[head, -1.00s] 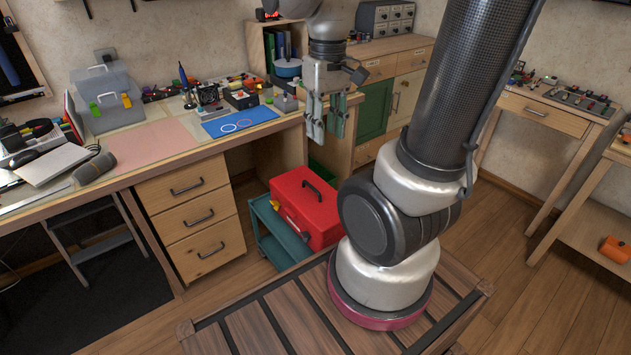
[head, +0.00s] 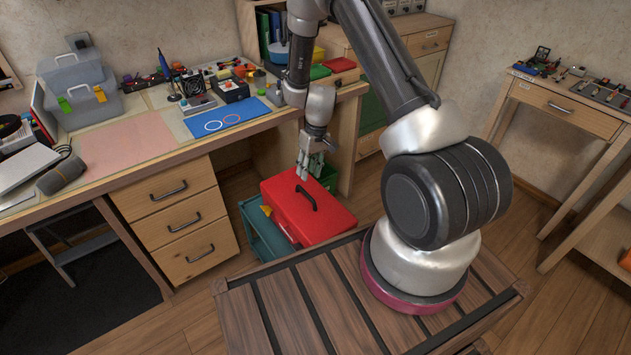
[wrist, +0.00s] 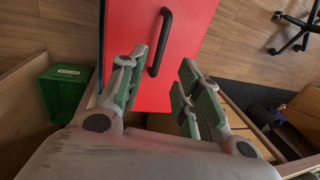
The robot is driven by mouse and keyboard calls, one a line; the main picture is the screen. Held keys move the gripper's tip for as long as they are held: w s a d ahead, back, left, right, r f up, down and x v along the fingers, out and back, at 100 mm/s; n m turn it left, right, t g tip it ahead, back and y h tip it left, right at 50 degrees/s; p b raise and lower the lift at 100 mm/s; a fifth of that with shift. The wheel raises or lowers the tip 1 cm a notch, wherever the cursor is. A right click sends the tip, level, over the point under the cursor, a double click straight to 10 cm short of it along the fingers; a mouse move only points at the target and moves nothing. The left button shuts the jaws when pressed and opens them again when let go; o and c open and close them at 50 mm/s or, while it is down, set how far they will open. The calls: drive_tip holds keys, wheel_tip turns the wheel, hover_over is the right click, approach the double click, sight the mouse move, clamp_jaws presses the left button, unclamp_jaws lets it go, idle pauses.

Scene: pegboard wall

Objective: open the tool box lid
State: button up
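The red tool box (head: 322,221) sits on a teal cart beside the desk, with its lid shut. A black handle (head: 306,197) stands on the lid. My gripper (head: 308,170) is above the far side of the box, pointing down, and looks empty. In the wrist view the red lid (wrist: 185,50) and its black handle (wrist: 161,42) lie beyond my gripper (wrist: 160,88). The two fingers are spread wide apart, with the handle showing between and past them. A latch on the box front is too small to make out clearly.
The teal cart (head: 259,236) holds the box and a small yellow item. The wooden desk drawers (head: 180,222) stand to the left. A wooden slatted surface (head: 290,305) lies in front. A green bin (wrist: 66,92) is on the floor nearby.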

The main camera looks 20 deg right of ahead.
sight(306, 188)
drive_tip(key=shift+n, duration=0.3)
drive_tip(key=x, duration=0.7)
drive_tip(key=shift+f, duration=0.45)
clamp_jaws()
